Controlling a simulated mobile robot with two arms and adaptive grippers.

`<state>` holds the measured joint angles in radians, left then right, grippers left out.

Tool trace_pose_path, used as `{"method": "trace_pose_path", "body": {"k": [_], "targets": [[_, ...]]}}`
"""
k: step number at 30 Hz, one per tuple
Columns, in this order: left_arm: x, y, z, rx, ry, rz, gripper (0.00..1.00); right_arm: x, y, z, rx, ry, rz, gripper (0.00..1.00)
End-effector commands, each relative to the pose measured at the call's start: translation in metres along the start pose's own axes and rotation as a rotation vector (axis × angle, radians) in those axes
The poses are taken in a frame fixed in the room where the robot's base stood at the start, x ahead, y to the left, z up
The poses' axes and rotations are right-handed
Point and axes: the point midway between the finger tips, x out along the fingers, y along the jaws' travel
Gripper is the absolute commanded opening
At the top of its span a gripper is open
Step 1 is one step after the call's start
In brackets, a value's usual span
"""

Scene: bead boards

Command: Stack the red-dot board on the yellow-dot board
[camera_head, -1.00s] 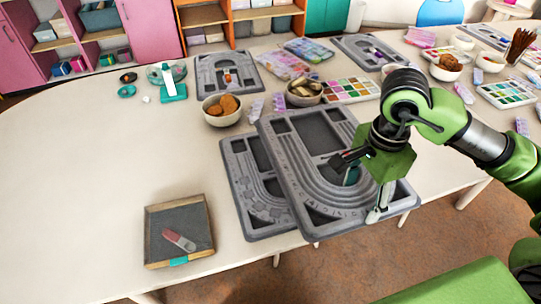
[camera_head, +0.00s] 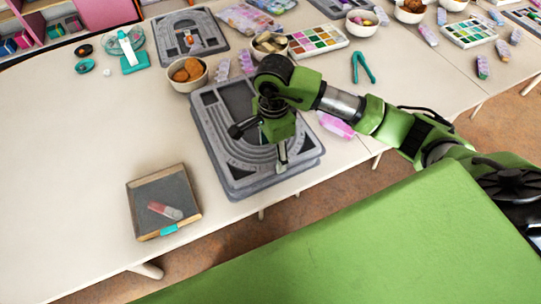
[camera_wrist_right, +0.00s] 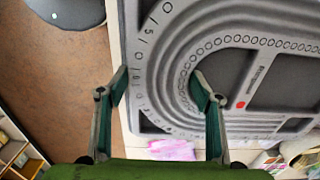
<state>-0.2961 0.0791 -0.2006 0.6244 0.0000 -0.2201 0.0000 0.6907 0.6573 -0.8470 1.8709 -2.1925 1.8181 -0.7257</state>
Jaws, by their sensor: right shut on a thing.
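The red-dot board (camera_head: 205,103) is a grey bead board with curved grooves. Its red dot shows in the wrist view, where the board (camera_wrist_right: 290,67) fills the right side. My right gripper (camera_head: 262,142) is shut on the board's near edge part, one finger inside a recess and the other at the outer side; it also shows in the wrist view (camera_wrist_right: 160,88). A second grey board (camera_head: 236,194) lies under it, almost fully covered, with only a near rim showing. Its yellow dot is hidden. I cannot tell whether the boards touch. My left gripper is out of view.
A wooden-framed tray (camera_head: 133,205) with an eraser-like piece (camera_head: 164,210) is left of the boards. Another bead board (camera_head: 215,40) lies farther back. A bowl (camera_head: 188,82) of orange pieces stands close behind the boards.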

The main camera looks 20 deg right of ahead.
Motion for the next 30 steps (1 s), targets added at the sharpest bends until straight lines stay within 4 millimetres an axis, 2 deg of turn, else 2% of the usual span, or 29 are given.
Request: {"method": "trace_pose_path", "body": {"k": [2,9,19,20,21,30], "targets": [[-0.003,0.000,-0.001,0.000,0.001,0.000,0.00,0.008,-0.004,0.007,-0.002,-0.002,0.003,0.33],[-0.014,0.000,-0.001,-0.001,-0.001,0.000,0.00,0.036,-0.003,0.005,-0.001,0.000,0.002,0.33],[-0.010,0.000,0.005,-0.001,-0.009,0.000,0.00,0.041,-0.004,0.005,-0.001,0.000,-0.001,0.33],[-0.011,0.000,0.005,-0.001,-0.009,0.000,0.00,0.040,-0.004,0.005,-0.001,0.000,0.001,0.67],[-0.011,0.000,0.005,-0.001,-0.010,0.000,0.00,0.040,-0.004,0.005,-0.001,0.000,0.001,0.76],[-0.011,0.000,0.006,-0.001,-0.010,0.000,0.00,0.039,-0.003,0.005,-0.001,0.000,0.001,0.76]]}}
